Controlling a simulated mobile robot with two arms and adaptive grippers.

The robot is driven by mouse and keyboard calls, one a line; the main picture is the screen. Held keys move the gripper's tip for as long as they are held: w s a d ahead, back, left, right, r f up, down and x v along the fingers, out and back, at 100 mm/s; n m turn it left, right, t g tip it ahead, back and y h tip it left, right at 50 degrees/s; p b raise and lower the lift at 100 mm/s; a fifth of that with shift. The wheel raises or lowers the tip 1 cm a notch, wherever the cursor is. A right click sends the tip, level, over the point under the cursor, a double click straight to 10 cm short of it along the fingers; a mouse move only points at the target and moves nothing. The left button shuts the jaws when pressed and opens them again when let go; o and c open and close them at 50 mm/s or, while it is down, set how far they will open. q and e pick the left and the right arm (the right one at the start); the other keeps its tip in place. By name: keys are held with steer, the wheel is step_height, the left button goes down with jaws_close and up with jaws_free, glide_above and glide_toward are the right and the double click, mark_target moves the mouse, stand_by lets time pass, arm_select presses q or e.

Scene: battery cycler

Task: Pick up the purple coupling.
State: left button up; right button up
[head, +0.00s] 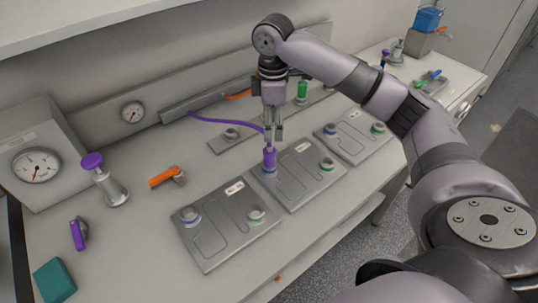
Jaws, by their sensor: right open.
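The purple coupling (269,158) stands upright at the blue-ringed port on the left part of the middle grey plate (292,194). A purple hose (215,120) runs from near its top back to the rail at the wall. My right gripper (274,137) points down from above, open, with its fingertips at about the top of the coupling. I cannot tell whether the fingers are around it or just above or behind it. My left gripper is not in view.
Similar grey plates lie to the left (222,240) and right (352,142) of the middle one. An orange-handled part (162,177), a purple-knobbed metal part (113,188), a purple clip-like part (78,234) and a teal block (54,281) are at left. A green cylinder (302,90) stands behind.

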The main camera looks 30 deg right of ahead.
mark_target(271, 146)
step_height(271, 146, down, 2)
steer(key=shift+f, duration=0.1)
steer(key=f, duration=0.2)
steer(key=f+p, duration=0.1)
steer(key=shift+w+f, duration=0.3)
steer(key=shift+f, duration=0.95)
steer(key=shift+f+p, duration=0.35)
steer(key=shift+p, duration=0.05)
steer(key=f, duration=0.2)
steer(key=f+p, duration=0.1)
steer(key=shift+w+f, duration=0.2)
steer(key=shift+f, duration=0.5)
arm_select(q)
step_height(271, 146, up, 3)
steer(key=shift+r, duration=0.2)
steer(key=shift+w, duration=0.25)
arm_select(e)
jaws_close()
